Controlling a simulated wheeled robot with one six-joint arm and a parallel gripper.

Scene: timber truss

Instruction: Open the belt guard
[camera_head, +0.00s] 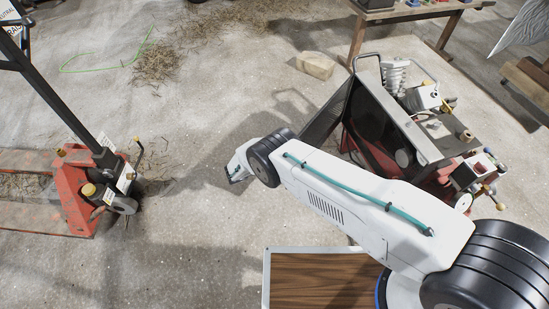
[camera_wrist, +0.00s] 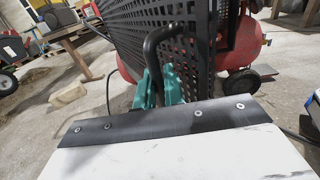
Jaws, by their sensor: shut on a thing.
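The belt guard is a dark perforated panel (camera_head: 325,112) at the left side of the compressor (camera_head: 400,125). In the head view it stands out at an angle from the machine, so it looks at least partly swung open. In the wrist view the mesh panel (camera_wrist: 190,38) rises just beyond my gripper. My gripper (camera_wrist: 161,88) has teal fingers closed on the guard's bent black handle (camera_wrist: 150,45). In the head view my arm hides the fingers and the handle.
A red pallet jack (camera_head: 82,190) stands at the left. A stone-like block (camera_head: 316,65) lies on the floor behind the guard. A workbench (camera_head: 415,12) is at the back. A wood-topped surface (camera_head: 320,280) is in front. Floor left of the guard is clear.

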